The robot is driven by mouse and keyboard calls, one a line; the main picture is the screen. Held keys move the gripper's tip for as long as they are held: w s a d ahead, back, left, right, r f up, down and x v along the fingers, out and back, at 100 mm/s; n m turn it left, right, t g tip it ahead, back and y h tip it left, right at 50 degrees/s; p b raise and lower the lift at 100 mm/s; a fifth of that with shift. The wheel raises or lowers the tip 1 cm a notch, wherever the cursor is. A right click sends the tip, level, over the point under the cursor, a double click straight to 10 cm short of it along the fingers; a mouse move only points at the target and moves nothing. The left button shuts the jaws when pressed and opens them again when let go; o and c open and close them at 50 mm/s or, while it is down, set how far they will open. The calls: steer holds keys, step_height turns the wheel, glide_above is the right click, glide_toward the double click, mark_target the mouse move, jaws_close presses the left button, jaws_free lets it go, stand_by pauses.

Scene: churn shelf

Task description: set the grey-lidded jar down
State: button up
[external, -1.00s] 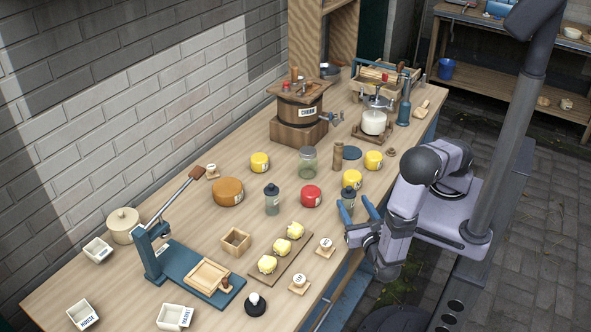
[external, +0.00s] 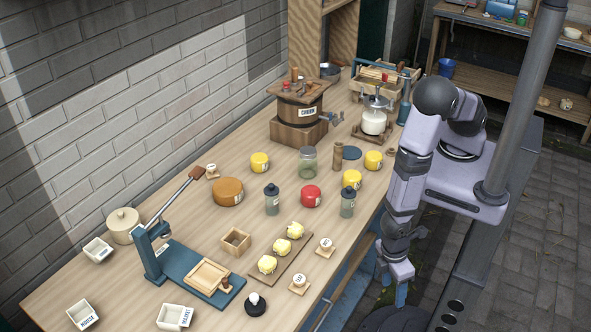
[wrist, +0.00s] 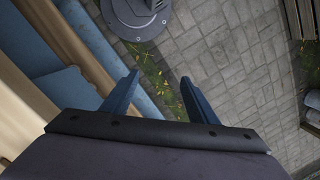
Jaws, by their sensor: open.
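A glass jar with a dark grey lid (external: 348,203) and a small white label stands upright on the table near its right edge. A similar grey-lidded jar (external: 272,200) stands further left. I cannot tell from these frames which one the task names. My gripper (external: 401,292) is off the table's right side, pointing down over the paving and apart from both jars. In the wrist view my gripper (wrist: 160,78) is open with nothing between its two blue fingers.
A red round (external: 311,196) and a yellow round (external: 352,179) sit close to the right jar. A board with yellow pats (external: 281,262) lies in front. The wooden churn (external: 299,108) stands behind.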

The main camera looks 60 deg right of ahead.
steer(key=w+d+r+m+t+p, duration=0.1)
steer(key=w+d+r+m+t, duration=0.1)
steer(key=w+m, duration=0.2)
steer(key=w+d+r+m+t+p, duration=0.2)
steer(key=w+d+m, duration=0.1)
steer(key=w+m, duration=0.1)
steer(key=w+d+r+m+t+p, duration=0.2)
steer(key=w+m, duration=0.1)
steer(key=w, duration=0.3)
steer(key=shift+w+d+r+m+t+h, duration=0.2)
steer(key=shift+w+m+t+h, duration=0.1)
steer(key=shift+m+t, duration=0.1)
steer(key=m+t+h+p, duration=0.1)
steer(key=m+t+h, duration=0.1)
steer(key=m+h, duration=0.15)
glide_toward(352, 202)
steer(key=x, duration=0.5)
steer(key=shift+d+f, duration=0.15)
steer(key=shift+f, duration=0.1)
steer(key=shift+w+d+f+t+y, duration=0.15)
steer(key=shift+w+d+f, duration=0.05)
steer(key=shift+w+f, duration=0.25)
steer(key=shift+w+d+f+t+y, duration=0.1)
steer(key=shift+w+d+f+t, duration=0.15)
steer(key=shift+f, duration=0.2)
steer(key=b+x, duration=0.2)
steer(key=x, duration=0.2)
steer(key=shift+w+d+f+b, duration=0.2)
steer(key=shift+w+b, duration=0.2)
steer(key=shift+b, duration=0.15)
